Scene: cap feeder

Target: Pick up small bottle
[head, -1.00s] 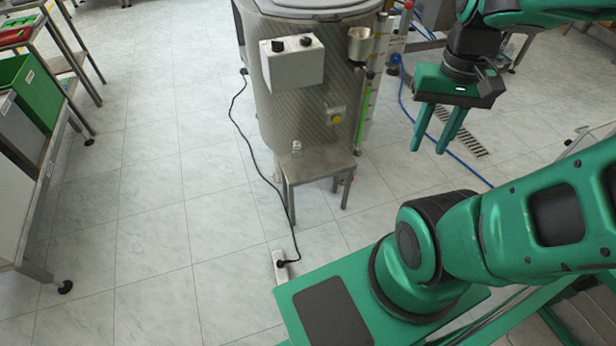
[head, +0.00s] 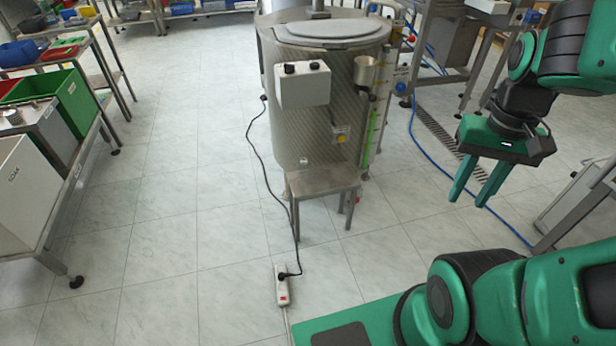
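A tiny clear object, which looks like the small bottle (head: 304,162), stands on the small metal stool (head: 322,180) in front of the round metal machine. It is too small to make out in detail. My gripper (head: 468,202) is at the right of the head view, well to the right of the stool and in the air. Its two green fingers point down and stand apart, with nothing between them.
The round cap feeder (head: 315,120) stands behind the stool. A black cable runs down to a power strip (head: 282,286) on the floor. A blue hose (head: 440,158) crosses at right. A shelf rack (head: 60,215) stands at left.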

